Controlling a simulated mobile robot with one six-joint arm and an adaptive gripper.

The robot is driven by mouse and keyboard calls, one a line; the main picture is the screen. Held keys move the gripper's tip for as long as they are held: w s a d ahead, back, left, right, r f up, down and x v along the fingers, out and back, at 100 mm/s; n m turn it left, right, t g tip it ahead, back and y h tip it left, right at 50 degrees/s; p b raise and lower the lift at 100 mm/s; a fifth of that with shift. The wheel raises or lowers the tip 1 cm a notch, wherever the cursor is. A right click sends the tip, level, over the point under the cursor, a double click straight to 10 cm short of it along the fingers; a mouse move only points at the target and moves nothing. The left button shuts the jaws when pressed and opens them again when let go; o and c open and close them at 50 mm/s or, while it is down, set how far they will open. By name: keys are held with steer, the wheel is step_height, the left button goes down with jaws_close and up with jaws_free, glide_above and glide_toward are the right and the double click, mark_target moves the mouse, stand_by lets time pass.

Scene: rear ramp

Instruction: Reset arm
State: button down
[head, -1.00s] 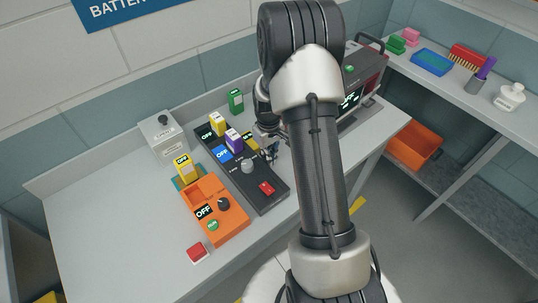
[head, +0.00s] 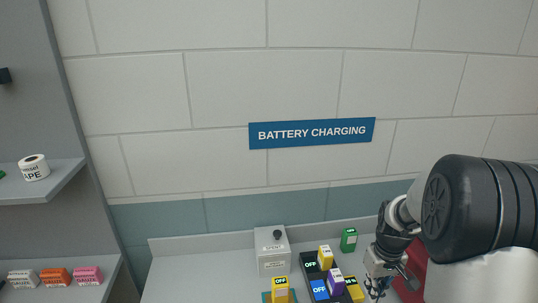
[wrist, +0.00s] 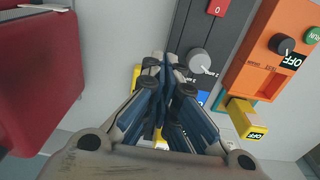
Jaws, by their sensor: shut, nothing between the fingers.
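My gripper (head: 376,288) is at the lower right of the head view, folded down beside the dark charger (head: 309,265) on the bench. In the wrist view my gripper (wrist: 166,70) is shut and empty, its fingers closed together over the bench. The charger's grey knob (wrist: 199,62) shows just right of the fingertips, with an orange charger (wrist: 262,45) further right. Touching cannot be judged. My fingers partly hide what lies below them.
Yellow (head: 326,256) and purple (head: 336,280) batteries stand in the dark charger. A green battery (head: 349,239) and a grey box (head: 272,238) stand behind. A red case (wrist: 40,80) is close by at left in the wrist view. Shelves (head: 45,181) are at the far left.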

steer(key=s+a+r+t, duration=0.1)
steer(key=s+a+r, duration=0.4)
steer(key=r, duration=0.3)
steer(key=s+a+r+t, duration=0.1)
steer(key=s+a+r, duration=0.45)
steer(key=r, duration=0.25)
steer(key=s+a+r+t, duration=0.2)
steer(key=s+a, duration=0.4)
steer(key=s, duration=0.6)
steer(key=shift+r+m, duration=0.4)
steer(key=shift+r, duration=0.05)
steer(key=shift+a, duration=0.1)
